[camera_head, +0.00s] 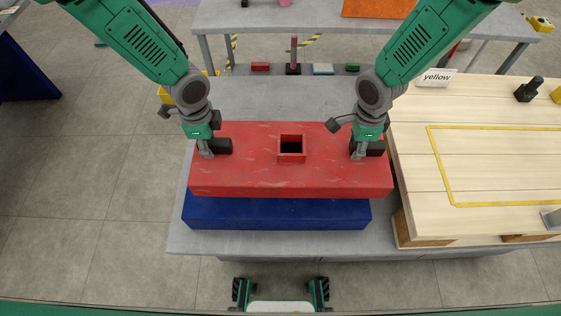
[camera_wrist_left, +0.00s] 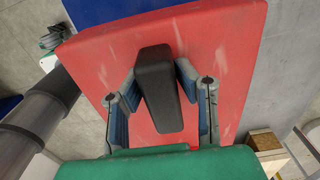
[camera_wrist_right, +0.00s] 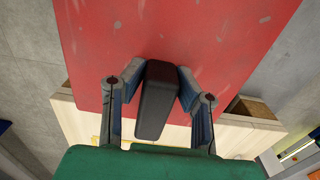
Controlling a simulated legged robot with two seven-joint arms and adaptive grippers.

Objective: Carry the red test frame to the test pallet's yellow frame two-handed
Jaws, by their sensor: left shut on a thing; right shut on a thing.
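The red test frame (camera_head: 260,175) is a flat red block with a small square opening in its middle and a black handle near each end. In the head view it overlaps a blue block (camera_head: 280,214) on the grey table; whether they touch I cannot tell. My left gripper (camera_head: 210,150) is shut on the left black handle (camera_wrist_left: 160,90). My right gripper (camera_head: 362,150) is shut on the right black handle (camera_wrist_right: 156,100). The test pallet (camera_head: 420,190) is pale wood, right of the red frame, with a yellow outline (camera_head: 445,180) on top.
Behind, a second table (camera_head: 320,20) holds an orange item (camera_head: 378,8). The area inside the yellow outline is mostly clear.

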